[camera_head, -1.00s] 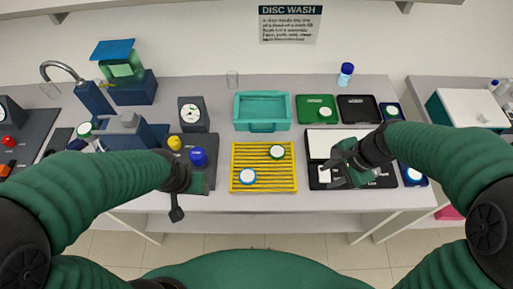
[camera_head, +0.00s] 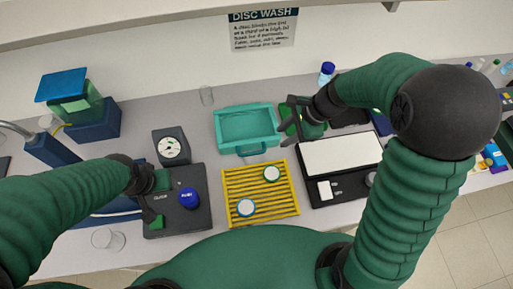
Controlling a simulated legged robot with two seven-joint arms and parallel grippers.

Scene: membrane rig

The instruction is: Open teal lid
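The teal box (camera_head: 221,131) stands at the back middle of the bench, with a handle on its front side. I cannot tell whether its recessed top is a lid or the open inside. My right gripper (camera_head: 296,119) is just right of the teal box, in front of the green tray, and looks open and empty. No contact with the teal box is clear. My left gripper (camera_head: 154,200) is open and empty over the dark control panel (camera_head: 180,224), left of the blue button (camera_head: 188,197).
A yellow rack (camera_head: 272,207) with two white discs lies in front of the teal box. A white-topped black device (camera_head: 340,156) is to the right.

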